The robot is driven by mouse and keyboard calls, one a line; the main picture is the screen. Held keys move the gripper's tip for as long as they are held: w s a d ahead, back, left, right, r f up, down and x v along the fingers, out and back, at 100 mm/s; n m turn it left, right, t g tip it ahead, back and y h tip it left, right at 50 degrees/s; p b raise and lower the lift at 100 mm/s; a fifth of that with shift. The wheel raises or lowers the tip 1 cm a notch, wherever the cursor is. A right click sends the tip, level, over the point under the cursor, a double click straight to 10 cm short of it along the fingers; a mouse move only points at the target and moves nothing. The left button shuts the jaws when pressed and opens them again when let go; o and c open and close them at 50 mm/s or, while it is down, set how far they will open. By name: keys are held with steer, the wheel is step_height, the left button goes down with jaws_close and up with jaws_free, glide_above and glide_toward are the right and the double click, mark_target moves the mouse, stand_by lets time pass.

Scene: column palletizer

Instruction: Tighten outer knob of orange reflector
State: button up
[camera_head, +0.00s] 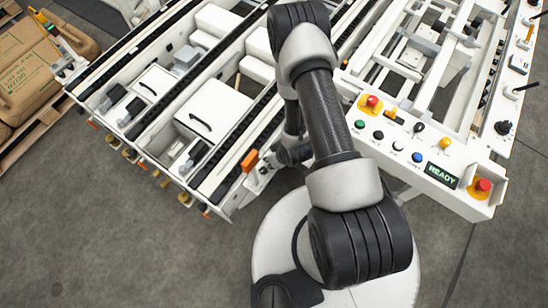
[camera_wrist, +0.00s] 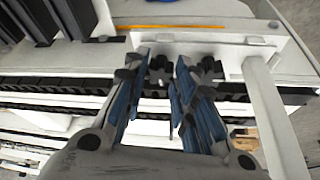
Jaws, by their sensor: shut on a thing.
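The orange reflector (camera_head: 250,160) stands at the near end of the white conveyor frame, just left of my wrist in the head view. In the wrist view a thin orange strip (camera_wrist: 170,27), apparently the reflector seen edge-on, lies on a white bracket. Two dark lobed knobs sit below it. My gripper (camera_wrist: 163,62) has its blue-padded fingers on either side of the left knob (camera_wrist: 158,72) and is shut on it. The other knob (camera_wrist: 210,70) is just outside the right finger, partly hidden by it. In the head view my gripper is mostly hidden by my arm.
A white bar (camera_wrist: 268,110) runs close along the right of my gripper in the wrist view. The control panel (camera_head: 405,140), with buttons and a READY display (camera_head: 441,175), is right of my arm. The front floor is clear.

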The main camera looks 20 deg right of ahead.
steer(key=o, duration=1.1)
steer(key=shift+r, duration=0.1)
steer(key=shift+v, duration=3.9)
steer(key=shift+c, duration=0.6)
